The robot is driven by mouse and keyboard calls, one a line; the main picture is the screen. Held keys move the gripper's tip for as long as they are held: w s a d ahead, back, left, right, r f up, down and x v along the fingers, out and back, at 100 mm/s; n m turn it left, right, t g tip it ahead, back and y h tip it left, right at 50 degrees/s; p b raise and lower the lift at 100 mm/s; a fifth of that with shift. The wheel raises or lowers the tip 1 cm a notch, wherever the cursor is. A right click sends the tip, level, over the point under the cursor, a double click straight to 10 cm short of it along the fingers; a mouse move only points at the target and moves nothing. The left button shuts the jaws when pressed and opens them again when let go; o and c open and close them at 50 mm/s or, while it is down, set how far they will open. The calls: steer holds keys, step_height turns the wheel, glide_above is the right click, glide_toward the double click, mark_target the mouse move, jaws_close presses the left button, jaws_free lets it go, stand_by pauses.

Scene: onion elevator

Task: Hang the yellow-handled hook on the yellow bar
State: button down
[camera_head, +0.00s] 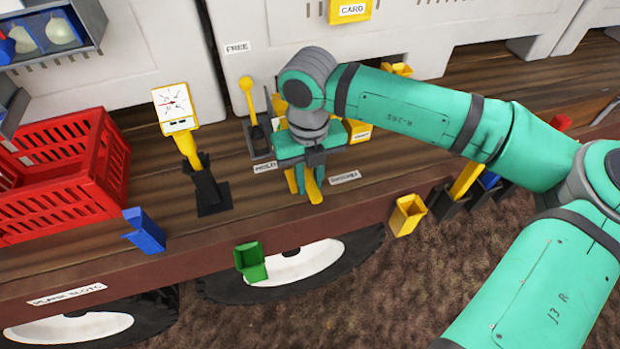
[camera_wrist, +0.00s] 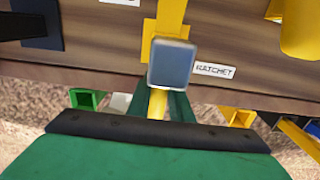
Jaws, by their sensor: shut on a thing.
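My gripper (camera_head: 303,185) points down at the front of the wooden deck, beside the RATCHET label (camera_head: 345,178). It is shut on a yellow handle (camera_wrist: 157,104), seen between its green fingers in the wrist view. A grey block (camera_wrist: 172,65) shows just beyond the fingers, in front of an upright yellow strip (camera_wrist: 168,18). In the head view, yellow parts (camera_head: 314,190) show at the fingertips. I cannot tell whether the handle belongs to the hook or is fixed to the deck. No hook end and no clear yellow bar can be made out; my arm hides part of the deck.
A red crate (camera_head: 75,170) and a gauge on a yellow post (camera_head: 188,150) stand to the left. A yellow-knobbed lever (camera_head: 248,90) stands behind my gripper. Blue (camera_head: 144,232), green (camera_head: 251,262) and yellow (camera_head: 407,214) holders line the deck's front edge.

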mark_target(309, 177)
steer(key=c, duration=1.5)
jaws_free()
step_height(309, 177, up, 11)
steer(key=shift+f, duration=0.1)
